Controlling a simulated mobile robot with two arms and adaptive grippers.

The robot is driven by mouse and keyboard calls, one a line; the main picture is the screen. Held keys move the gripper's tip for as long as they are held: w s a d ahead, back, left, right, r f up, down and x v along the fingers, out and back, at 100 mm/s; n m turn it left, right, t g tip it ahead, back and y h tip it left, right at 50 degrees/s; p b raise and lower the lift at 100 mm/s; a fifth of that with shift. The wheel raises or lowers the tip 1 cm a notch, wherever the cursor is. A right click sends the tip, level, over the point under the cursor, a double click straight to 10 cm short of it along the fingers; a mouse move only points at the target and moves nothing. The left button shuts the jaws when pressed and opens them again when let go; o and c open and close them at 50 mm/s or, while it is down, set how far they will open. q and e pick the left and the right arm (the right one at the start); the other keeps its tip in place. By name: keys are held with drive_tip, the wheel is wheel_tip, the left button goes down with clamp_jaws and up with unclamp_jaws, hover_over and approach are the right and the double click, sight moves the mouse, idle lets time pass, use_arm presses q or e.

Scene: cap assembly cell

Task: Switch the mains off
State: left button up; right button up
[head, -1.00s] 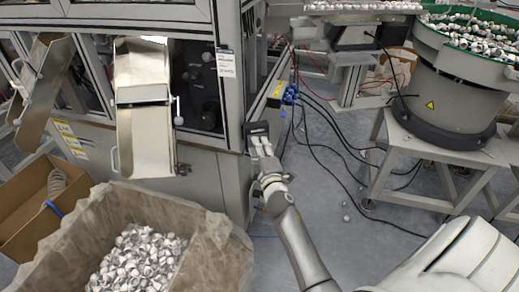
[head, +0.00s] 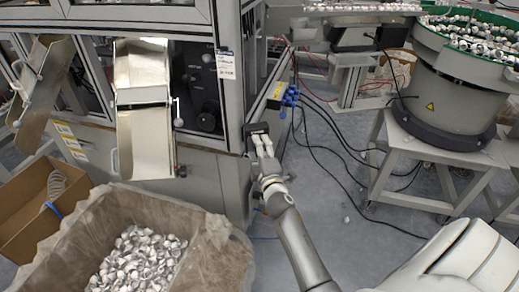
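A small dark block (head: 257,128) sits right at the fingertips, against the post. I cannot tell whether it is the mains switch or whether the fingers touch it. The fingers lie close together, and their opening is not clear. No switch handle or its position can be made out. My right gripper is out of view.
Blue plugs (head: 290,97) with black cables hang just right of the gripper. A lined box of caps (head: 210,250) stands below left, under a metal chute (head: 146,140). A bowl feeder (head: 450,95) stands on a bench at right. Grey floor lies between.

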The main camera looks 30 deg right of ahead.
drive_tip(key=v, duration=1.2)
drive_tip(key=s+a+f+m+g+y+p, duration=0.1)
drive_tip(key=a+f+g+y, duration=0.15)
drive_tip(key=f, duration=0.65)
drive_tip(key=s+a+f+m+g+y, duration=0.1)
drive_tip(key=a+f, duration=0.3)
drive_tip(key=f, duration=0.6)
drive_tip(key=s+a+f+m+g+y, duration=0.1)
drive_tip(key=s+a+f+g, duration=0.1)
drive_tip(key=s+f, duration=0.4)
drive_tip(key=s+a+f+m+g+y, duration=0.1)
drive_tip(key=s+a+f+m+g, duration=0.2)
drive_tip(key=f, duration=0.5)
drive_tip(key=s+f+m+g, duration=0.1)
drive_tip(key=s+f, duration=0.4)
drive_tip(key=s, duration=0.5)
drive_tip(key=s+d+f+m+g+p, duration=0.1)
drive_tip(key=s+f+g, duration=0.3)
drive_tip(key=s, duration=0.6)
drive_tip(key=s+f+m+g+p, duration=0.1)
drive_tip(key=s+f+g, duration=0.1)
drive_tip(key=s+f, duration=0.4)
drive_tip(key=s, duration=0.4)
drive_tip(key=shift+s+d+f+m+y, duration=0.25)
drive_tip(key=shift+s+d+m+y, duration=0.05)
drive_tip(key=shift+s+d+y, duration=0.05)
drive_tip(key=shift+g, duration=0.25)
